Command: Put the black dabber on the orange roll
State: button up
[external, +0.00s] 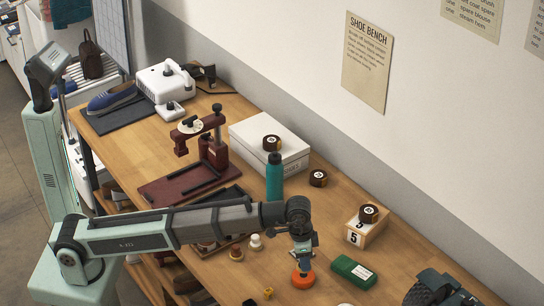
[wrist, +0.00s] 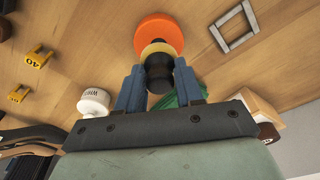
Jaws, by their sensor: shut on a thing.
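The orange roll (external: 303,280) lies flat on the bench below my gripper (external: 301,258). It also shows as an orange disc in the wrist view (wrist: 152,25), just beyond the fingertips. My gripper's blue fingers (wrist: 159,68) are shut on the black dabber (wrist: 158,80), a dark, rounded piece with a pale yellow band at its far end. The band overlaps the roll's near part in the wrist view. I cannot tell whether the dabber touches the roll. In the external view the gripper mostly hides the dabber.
A white-topped dabber (wrist: 93,102) stands left of the fingers in the wrist view. A green box (external: 354,272) lies right of the roll. Yellow number markers (wrist: 38,57) and a grey square frame (wrist: 235,27) lie nearby. A teal bottle (external: 274,180) stands behind my arm.

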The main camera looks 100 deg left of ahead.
jog(key=shift+f, duration=1.4)
jog(key=shift+f, duration=0.1)
jog(key=o, duration=1)
jog(key=r, duration=0.4)
jog(key=s+r, duration=0.1)
jog(key=r, duration=0.7)
jog(key=shift+s+d, duration=0.15)
jog(key=shift+s, duration=0.05)
